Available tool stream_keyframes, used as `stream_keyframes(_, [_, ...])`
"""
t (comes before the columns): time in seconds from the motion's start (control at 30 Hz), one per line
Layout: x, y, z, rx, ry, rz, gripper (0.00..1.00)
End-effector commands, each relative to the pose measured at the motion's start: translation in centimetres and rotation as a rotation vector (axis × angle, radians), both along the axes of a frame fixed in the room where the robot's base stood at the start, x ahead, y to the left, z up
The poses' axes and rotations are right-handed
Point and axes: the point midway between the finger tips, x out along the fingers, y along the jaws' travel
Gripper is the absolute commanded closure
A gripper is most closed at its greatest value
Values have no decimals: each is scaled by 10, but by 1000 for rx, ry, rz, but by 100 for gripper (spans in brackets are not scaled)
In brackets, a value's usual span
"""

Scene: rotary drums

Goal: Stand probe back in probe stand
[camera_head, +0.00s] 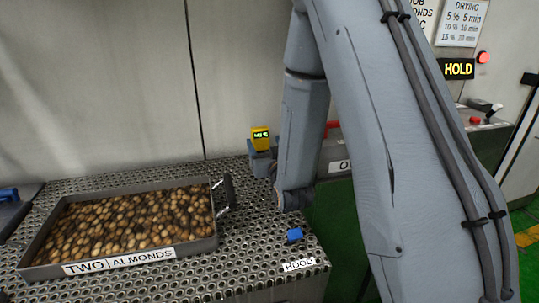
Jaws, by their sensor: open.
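The yellow probe (261,139) with a small lit display stands upright at the back edge of the perforated bench. A blue-grey block, seemingly the probe stand (260,162), shows right below it; I cannot tell how the probe is seated. My arm comes down just right of them. My gripper (275,172) is at the end of this arm, close to the stand. My own wrist hides most of it, and its fingertips do not show clearly. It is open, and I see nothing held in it.
A tray of almonds (216,243) labelled TWO lies left on the perforated bench (240,262). Its black handle faces the arm. A small blue piece (294,235) lies near the HOOD label (299,265). A lit HOLD sign (458,69) is at upper right.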

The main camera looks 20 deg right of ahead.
Motion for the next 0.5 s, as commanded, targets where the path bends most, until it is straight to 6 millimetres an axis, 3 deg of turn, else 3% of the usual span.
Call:
stream_keyframes(0.23, [-41, 0, -1, 0, 0, 0, 35])
stream_keyframes(0.5, [-54, 0, 0, 0, -1, 0, 35])
